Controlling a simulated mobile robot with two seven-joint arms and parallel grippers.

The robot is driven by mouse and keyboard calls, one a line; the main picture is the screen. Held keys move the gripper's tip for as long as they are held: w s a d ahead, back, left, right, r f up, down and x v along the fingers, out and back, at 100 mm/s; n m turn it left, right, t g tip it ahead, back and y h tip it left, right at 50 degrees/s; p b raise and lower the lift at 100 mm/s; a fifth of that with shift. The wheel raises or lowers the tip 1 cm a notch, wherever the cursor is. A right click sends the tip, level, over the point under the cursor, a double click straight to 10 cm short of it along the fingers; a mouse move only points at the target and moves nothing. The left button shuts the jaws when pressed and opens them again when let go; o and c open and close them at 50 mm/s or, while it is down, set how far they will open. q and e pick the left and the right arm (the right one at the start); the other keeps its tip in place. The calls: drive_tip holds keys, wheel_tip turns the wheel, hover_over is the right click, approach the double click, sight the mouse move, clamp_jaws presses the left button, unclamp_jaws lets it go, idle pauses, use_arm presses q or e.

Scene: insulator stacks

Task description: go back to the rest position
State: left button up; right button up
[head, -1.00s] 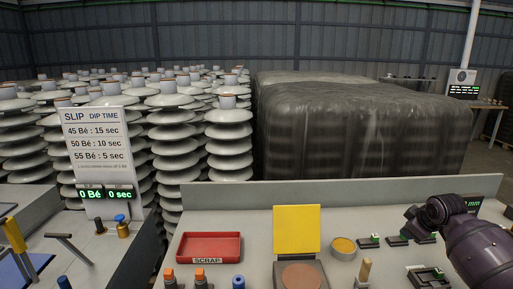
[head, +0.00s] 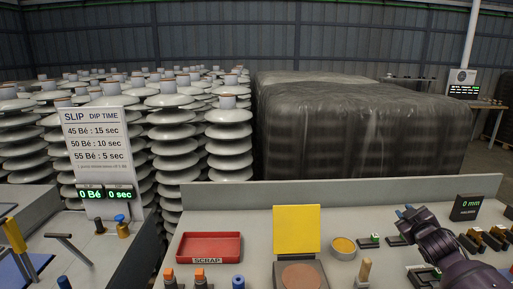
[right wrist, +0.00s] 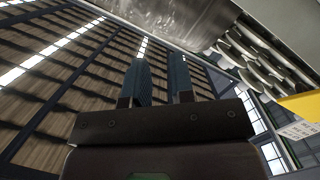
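My right gripper (head: 405,212) is in the head view at the right, above the back part of the workbench. Its blue-tipped fingers point up and to the left. In the right wrist view the two fingers (right wrist: 161,75) stand apart with nothing between them, against the wall and roof of the hall. My left arm and left gripper are not in view.
The grey workbench (head: 225,210) holds a red scrap tray (head: 208,247), a yellow plate (head: 296,229), a round yellow dish (head: 343,247) and a 0 mm display (head: 466,207). A slip dip time sign (head: 97,150) stands left. Insulator stacks (head: 228,140) stand behind.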

drive_tip(key=s+a+f+m+g, duration=0.1)
drive_tip(key=s+a+f, duration=0.2)
drive_tip(key=s+f, duration=0.35)
drive_tip(key=s+a+f+g+y, duration=0.1)
drive_tip(key=s+a+f, duration=0.2)
drive_tip(key=s+f, duration=0.35)
drive_tip(key=s+a+f+m+g, duration=0.1)
drive_tip(key=s+a+f, duration=0.2)
drive_tip(key=s+f, duration=0.35)
drive_tip(key=s+a+f+m+g, duration=0.1)
drive_tip(key=s+a+f, duration=0.1)
drive_tip(key=s, duration=0.8)
drive_tip(key=s+a+f+m+g, duration=0.1)
drive_tip(key=s+a, duration=0.4)
drive_tip(key=s, duration=0.6)
wheel_tip(320, 180, down, 2)
drive_tip(key=shift+a+f+m, duration=0.2)
drive_tip(key=shift+f+m, duration=0.05)
drive_tip(key=shift+m, duration=0.35)
